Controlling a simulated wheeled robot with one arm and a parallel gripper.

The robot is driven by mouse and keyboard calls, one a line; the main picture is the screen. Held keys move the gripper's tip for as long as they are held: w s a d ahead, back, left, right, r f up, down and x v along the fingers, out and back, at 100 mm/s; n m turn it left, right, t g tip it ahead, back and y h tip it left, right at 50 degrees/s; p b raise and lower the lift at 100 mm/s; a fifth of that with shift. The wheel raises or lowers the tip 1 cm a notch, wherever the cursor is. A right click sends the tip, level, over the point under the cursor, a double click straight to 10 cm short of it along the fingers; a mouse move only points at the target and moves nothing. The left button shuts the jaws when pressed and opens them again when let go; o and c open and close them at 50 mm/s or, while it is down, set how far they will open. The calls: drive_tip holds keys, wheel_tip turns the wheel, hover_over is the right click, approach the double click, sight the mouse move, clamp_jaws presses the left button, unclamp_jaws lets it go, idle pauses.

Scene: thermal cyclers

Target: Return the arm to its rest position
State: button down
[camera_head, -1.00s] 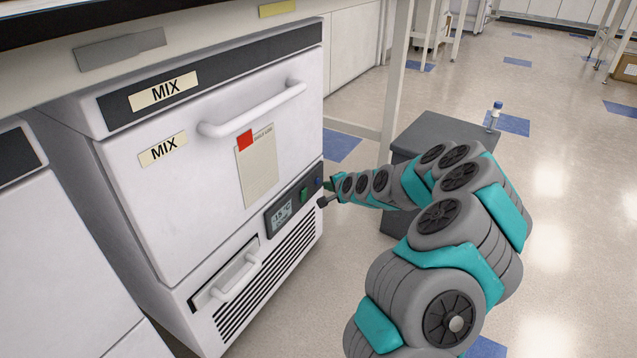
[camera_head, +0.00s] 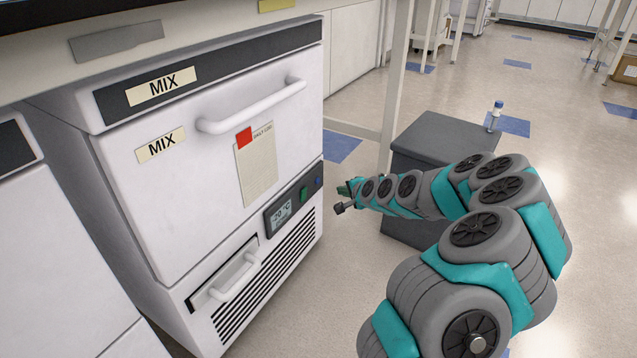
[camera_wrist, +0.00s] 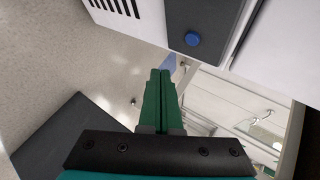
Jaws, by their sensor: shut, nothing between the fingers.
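My gripper (camera_head: 345,190) is at the end of my grey and teal arm, in front of the lower right of a white unit labelled MIX (camera_head: 205,185). In the head view it is small and apart from the unit's control panel (camera_head: 292,203). In the wrist view my gripper's green fingers (camera_wrist: 158,98) lie together with nothing between them. The panel's blue button (camera_wrist: 192,39) shows beyond the fingertips, upper right. A green switch and a lit display also show on the panel in the head view. The unit's door looks closed.
A bench leg (camera_head: 392,85) rises near the unit. Open floor (camera_head: 585,200) lies to the right.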

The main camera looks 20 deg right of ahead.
idle(0.6)
drive_tip(key=s+a+r+n+g+y, duration=0.1)
drive_tip(key=s+a+r+n+g, duration=0.15)
drive_tip(key=a, duration=0.55)
drive_tip(key=s+a+r+n+g+y, duration=0.1)
drive_tip(key=s+a+r+n+y, duration=0.1)
drive_tip(key=s+a+r+n, duration=0.35)
drive_tip(key=s+a+n+g, duration=0.3)
drive_tip(key=s+a, duration=0.5)
drive_tip(key=s, duration=0.2)
drive_tip(key=s+r+n+g+h, duration=0.2)
drive_tip(key=s+g, duration=0.1)
drive_tip(key=s, duration=1.3)
drive_tip(key=s+r+n+g+h, duration=0.2)
drive_tip(key=s+n+g, duration=0.15)
drive_tip(key=s, duration=1.25)
wheel_tip(320, 180, up, 12)
drive_tip(key=p, duration=1.3)
drive_tip(key=shift+w+d+r+m, duration=0.15)
drive_tip(key=shift+w+d+m, duration=0.1)
drive_tip(key=shift+d+m, duration=0.1)
